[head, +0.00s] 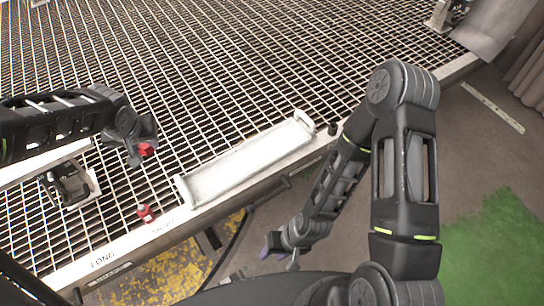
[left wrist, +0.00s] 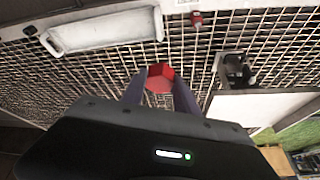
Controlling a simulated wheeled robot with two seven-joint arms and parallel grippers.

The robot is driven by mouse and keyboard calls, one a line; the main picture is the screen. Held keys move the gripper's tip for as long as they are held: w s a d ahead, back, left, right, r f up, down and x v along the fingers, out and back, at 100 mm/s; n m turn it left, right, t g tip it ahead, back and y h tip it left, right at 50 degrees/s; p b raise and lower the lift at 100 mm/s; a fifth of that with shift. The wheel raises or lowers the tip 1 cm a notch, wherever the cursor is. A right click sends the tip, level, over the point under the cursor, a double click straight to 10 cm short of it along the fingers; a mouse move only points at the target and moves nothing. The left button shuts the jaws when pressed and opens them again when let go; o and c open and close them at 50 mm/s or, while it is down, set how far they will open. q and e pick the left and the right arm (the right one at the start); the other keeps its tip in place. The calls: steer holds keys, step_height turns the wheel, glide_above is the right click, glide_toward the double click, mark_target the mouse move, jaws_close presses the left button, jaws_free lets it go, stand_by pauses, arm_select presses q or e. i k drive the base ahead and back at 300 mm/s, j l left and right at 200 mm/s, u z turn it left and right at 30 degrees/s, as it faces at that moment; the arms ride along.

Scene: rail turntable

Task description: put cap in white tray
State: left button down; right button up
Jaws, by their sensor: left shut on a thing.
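My left gripper (head: 140,150) is shut on a red cap (head: 146,149) above the grating. In the left wrist view the red cap (left wrist: 160,77) shows between the two fingers. The white tray (head: 245,160) is a long shallow tray lying along the front edge of the grating, to the right of my left gripper; it looks empty. It also shows at the upper left of the left wrist view (left wrist: 105,32). My right gripper (head: 281,254) hangs low in front of the table edge, empty, with its fingers apart.
A second small red object (head: 146,213) sits near the front rail, left of the tray. A dark bracket-like device (head: 70,184) stands at the left, by a white panel. A small black knob (head: 332,128) is beyond the tray's right end. The grating behind the tray is clear.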

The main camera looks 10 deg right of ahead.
mark_target(278, 144)
steer(key=i+l+z, duration=0.1)
steer(key=l, duration=0.3)
steer(key=i+l+z, duration=0.1)
steer(key=l, duration=0.25)
steer(key=i+l+z, duration=0.1)
steer(key=l, duration=0.25)
steer(key=i+l+z, duration=0.1)
steer(key=l, duration=0.25)
steer(key=i+l, duration=0.15)
steer(key=l, duration=0.2)
steer(key=i+l+z, duration=0.15)
steer(key=l, duration=0.2)
